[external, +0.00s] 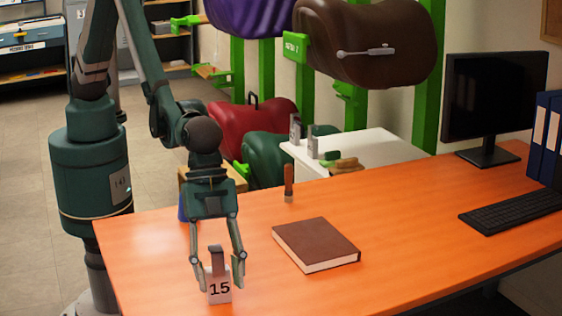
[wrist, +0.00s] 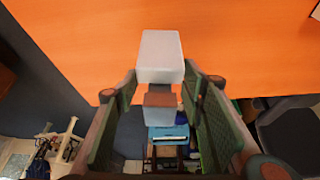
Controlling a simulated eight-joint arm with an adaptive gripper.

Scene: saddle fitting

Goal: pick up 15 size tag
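The 15 size tag (external: 219,291) is a small white block with a black "15" on its front and a dark upright grip on top. It stands upright near the front left edge of the orange desk. My gripper (external: 220,284) points down over it, with one finger on each side. In the wrist view the tag (wrist: 160,57) lies between the fingers (wrist: 162,88), and gaps show on both sides of its grip. My gripper is open and holds nothing.
A brown book (external: 315,244) lies right of the tag on the orange desk (external: 400,200). A brown-handled tool (external: 289,183) stands behind it. A keyboard (external: 514,204) and a monitor (external: 494,100) are at the right. Two more tags stand on a white table (external: 375,148) behind.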

